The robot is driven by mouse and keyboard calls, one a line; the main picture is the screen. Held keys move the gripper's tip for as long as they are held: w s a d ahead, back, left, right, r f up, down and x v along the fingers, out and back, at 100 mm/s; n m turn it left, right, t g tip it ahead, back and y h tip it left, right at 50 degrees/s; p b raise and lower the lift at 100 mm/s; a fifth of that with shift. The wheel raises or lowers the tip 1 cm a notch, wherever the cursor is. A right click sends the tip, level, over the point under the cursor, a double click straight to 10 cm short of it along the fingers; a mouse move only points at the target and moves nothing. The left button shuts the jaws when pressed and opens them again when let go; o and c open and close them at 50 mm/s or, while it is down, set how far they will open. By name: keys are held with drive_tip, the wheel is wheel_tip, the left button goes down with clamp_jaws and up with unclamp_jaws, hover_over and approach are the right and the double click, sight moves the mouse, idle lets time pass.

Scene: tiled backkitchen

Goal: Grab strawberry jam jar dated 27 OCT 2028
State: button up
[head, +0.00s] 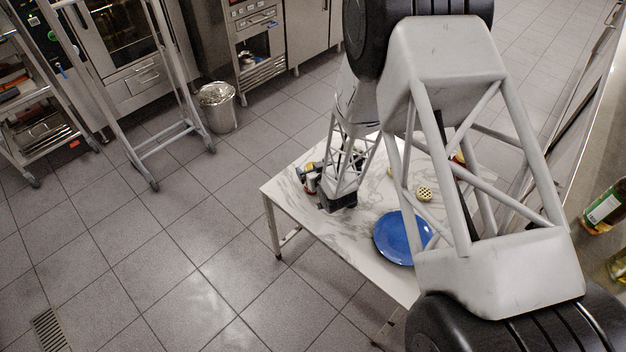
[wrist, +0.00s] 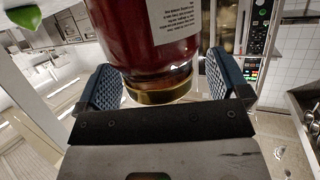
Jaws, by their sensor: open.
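A jar of dark red contents (wrist: 150,35) with a gold lid (wrist: 160,92) fills the upper middle of the wrist view. A white label with small print shows on its side; I cannot read a date or the flavour. My gripper (wrist: 160,75) is open, with one blue ridged finger on each side of the jar near its lid end. Gaps show between the fingers and the jar. In the head view my arm reaches the left part of the marble-topped table (head: 285,185), and small items there are too small and covered to identify.
A blue plate (head: 402,238) lies on the table right of my gripper, with a round yellow dotted item (head: 424,193) behind it. A green piece (wrist: 25,16) shows in the wrist view. A metal bin (head: 217,107) and a rack (head: 150,100) stand on the floor beyond.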

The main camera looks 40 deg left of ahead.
idle(0.5)
drive_tip(key=c, duration=1.7)
drive_tip(key=shift+r, duration=0.2)
drive_tip(key=shift+r, duration=1)
drive_tip(key=shift+s+d+r, duration=0.15)
drive_tip(key=shift+d+r, duration=0.1)
drive_tip(key=shift+r, duration=0.4)
drive_tip(key=s+d, duration=0.3)
drive_tip(key=d, duration=0.1)
drive_tip(key=s+d+r, duration=0.1)
drive_tip(key=s+d, duration=0.2)
drive_tip(key=d, duration=0.1)
drive_tip(key=s+d, duration=0.3)
drive_tip(key=d, duration=0.1)
drive_tip(key=shift+d+r, duration=0.2)
drive_tip(key=shift+d, duration=0.05)
